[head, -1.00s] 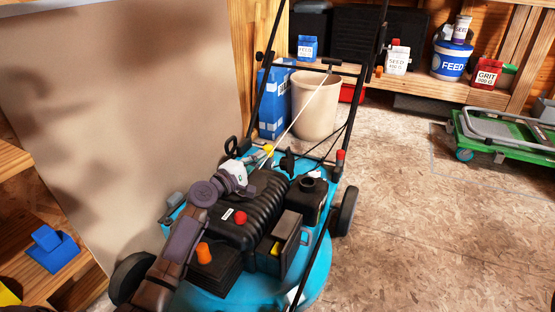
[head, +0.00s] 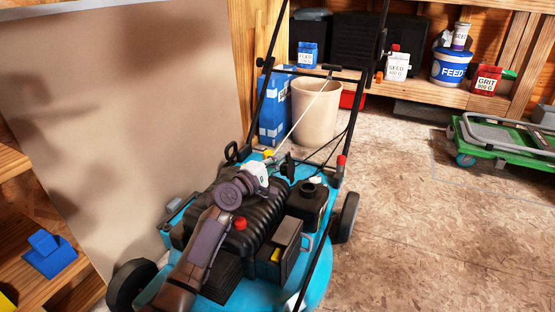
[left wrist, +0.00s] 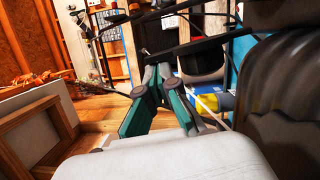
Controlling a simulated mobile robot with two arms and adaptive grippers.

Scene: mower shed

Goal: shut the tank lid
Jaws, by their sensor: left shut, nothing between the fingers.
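The black tank (head: 306,205) is on the right of the blue mower's deck, with a round neck (head: 308,188) on top. A small dark upright piece (head: 288,166) stands behind the neck and looks like the raised tank lid, though I cannot tell for sure. My left gripper (head: 273,162) is shut and empty above the back of the ribbed engine cover, left of that piece. Contact cannot be told. In the left wrist view, the left gripper's fingertips (left wrist: 157,75) meet; the tank does not clearly show there. My right gripper is out of view.
The mower's black handle bars (head: 262,108) rise behind the deck. A red knob (head: 240,223) and a ribbed black cover (head: 268,205) lie near my left arm. A beige bin (head: 316,112) stands behind. Floor at the right is open up to a green cart (head: 500,145).

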